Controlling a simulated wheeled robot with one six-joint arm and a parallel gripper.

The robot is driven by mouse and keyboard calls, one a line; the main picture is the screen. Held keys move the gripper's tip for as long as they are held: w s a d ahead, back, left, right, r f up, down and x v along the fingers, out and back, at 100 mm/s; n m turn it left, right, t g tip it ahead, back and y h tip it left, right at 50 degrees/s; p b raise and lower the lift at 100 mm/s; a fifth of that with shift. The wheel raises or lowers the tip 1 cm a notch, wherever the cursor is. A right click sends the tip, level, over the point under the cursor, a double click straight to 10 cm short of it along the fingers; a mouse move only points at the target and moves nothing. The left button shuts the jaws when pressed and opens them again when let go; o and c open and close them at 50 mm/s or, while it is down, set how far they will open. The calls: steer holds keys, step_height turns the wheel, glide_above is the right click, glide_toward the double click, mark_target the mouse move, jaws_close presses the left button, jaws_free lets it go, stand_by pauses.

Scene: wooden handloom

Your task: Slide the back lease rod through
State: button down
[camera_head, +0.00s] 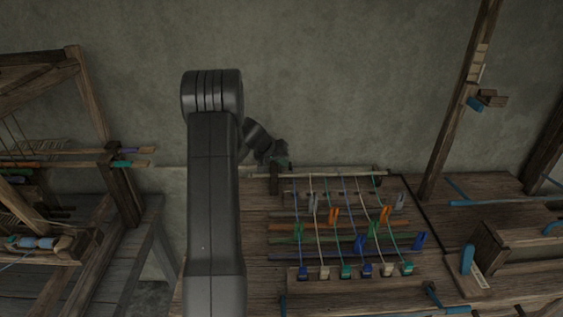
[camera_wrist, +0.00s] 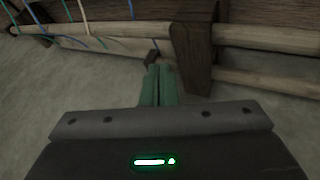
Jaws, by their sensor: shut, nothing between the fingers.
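My gripper (camera_head: 275,158) is at the back left corner of the plank table, by the end of a pale rod (camera_head: 335,174) that carries several coloured threads. In the wrist view its green fingers (camera_wrist: 158,86) are shut with nothing between them, close to a dark wooden post (camera_wrist: 193,48). Pale rods run on both sides of this post, an upper one (camera_wrist: 270,38) and a lower one (camera_wrist: 265,82). On the table, a green rod (camera_head: 285,240) and other coloured rods lie across the threads. I cannot tell which rod is the back lease rod.
Coloured clips and weights sit among the threads. A wooden frame (camera_head: 90,100) stands at the left, with rods tipped purple (camera_head: 128,150) and green (camera_head: 118,164) sticking out. A tall post (camera_head: 460,95) rises at the right. The grey wall is behind my gripper.

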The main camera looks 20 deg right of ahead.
steer(key=s+d, duration=0.4)
steer(key=d, duration=0.7)
steer(key=s+d+p, duration=0.1)
steer(key=s+d, duration=0.4)
steer(key=d, duration=0.6)
steer(key=s+d, duration=0.5)
steer(key=d, duration=0.6)
steer(key=shift+d+p, duration=0.3)
steer(key=shift+d, duration=0.05)
steer(key=shift+r, duration=0.1)
steer(key=shift+a+r, duration=0.2)
steer(key=shift+r, duration=0.05)
steer(key=v, duration=0.9)
steer(key=shift+s, duration=0.1)
steer(key=x, duration=0.9)
steer(key=shift+d+f, duration=0.2)
steer(key=shift+f, duration=0.15)
